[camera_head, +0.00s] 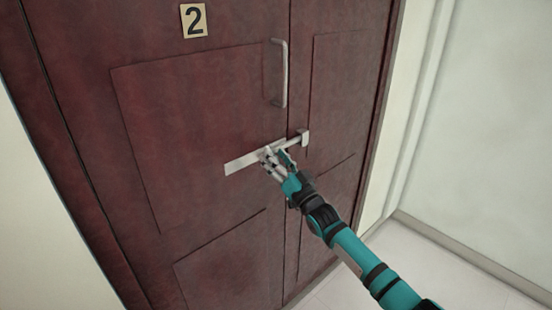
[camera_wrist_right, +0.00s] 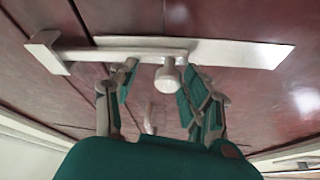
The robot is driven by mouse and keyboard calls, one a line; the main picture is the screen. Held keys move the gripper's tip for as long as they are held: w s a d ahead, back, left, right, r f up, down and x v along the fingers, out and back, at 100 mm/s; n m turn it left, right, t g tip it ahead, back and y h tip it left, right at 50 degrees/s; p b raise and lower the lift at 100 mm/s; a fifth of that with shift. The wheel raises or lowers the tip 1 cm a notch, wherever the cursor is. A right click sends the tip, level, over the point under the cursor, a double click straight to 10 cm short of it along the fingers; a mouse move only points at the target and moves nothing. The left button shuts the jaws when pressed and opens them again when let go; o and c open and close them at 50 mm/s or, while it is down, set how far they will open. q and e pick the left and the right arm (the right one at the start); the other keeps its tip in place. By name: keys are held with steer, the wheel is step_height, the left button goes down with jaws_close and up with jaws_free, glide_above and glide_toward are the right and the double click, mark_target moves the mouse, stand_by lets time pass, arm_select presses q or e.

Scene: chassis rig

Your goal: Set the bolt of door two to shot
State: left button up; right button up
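Door two (camera_head: 190,120) is a dark red panelled door with a number 2 plate (camera_head: 193,20). A pale bolt plate (camera_head: 240,163) lies across it. In the right wrist view, the bolt rod (camera_wrist_right: 120,54) runs along the plate (camera_wrist_right: 245,53) and reaches the keeper (camera_wrist_right: 46,52); how far it sits inside cannot be told. A round knob (camera_wrist_right: 168,78) sticks out from the rod. My right gripper (camera_head: 273,158) is at the bolt. In the right wrist view my right gripper (camera_wrist_right: 158,95) is open, its fingers either side of the knob, the right finger closer. My left gripper is not in view.
A vertical pull handle (camera_head: 284,73) stands out from the door above the bolt. The keeper (camera_head: 304,138) is on the narrower leaf, right of the seam. A pale wall (camera_head: 490,120) and floor (camera_head: 440,265) lie to the right.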

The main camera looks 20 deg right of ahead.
steer(key=shift+s+f, duration=0.2)
steer(key=shift+s, duration=0.05)
steer(key=v, duration=1.1)
steer(key=shift+s, duration=0.2)
steer(key=shift+d, duration=0.15)
